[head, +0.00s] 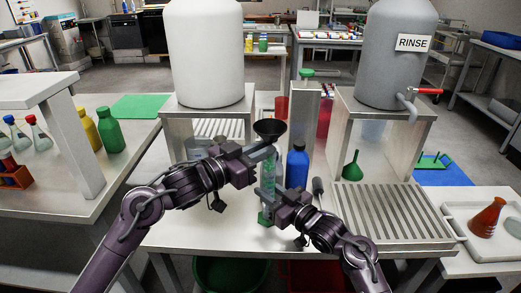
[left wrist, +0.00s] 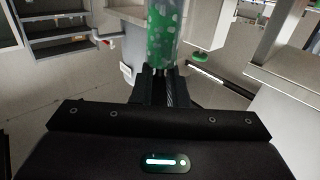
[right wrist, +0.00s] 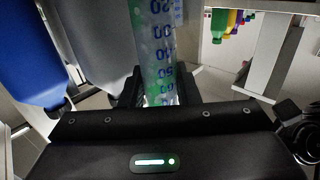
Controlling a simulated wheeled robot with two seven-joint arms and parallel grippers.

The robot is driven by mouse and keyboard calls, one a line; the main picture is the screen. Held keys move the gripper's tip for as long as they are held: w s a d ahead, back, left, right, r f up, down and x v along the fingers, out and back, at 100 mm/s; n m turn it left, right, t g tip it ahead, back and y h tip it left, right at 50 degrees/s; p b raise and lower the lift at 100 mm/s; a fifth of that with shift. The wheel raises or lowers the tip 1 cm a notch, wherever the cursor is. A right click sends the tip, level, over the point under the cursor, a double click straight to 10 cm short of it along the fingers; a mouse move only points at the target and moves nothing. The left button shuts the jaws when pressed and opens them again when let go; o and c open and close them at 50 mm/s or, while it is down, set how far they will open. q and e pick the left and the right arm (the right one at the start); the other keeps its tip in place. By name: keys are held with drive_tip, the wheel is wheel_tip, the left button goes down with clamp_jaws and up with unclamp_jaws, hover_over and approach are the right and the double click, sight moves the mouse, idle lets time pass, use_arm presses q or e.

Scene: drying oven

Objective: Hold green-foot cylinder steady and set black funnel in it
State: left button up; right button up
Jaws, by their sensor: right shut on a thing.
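The black funnel (head: 270,128) is mouth up above the cylinder's top. My left gripper (head: 265,153) is just below the funnel's cone. In the left wrist view its fingers (left wrist: 160,85) are close together, with the cylinder (left wrist: 160,35) beyond. Whether they grip the funnel's stem, and whether the stem is inside the cylinder, is unclear.
A blue bottle (head: 297,167) stands close right of the cylinder. A green funnel (head: 352,166) stands beneath the grey RINSE tank (head: 393,60), behind a slatted drain rack (head: 385,215). A white tank (head: 205,55) on a stand is behind my left arm. The front table is mostly clear.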

use_arm(q)
drive_tip(key=o, duration=0.3)
drive_tip(key=shift+f, duration=0.1)
drive_tip(key=shift+s, duration=0.1)
drive_tip(key=v, duration=1.2)
use_arm(e)
drive_tip(key=o, duration=1.2)
drive_tip(key=shift+c, duration=0.2)
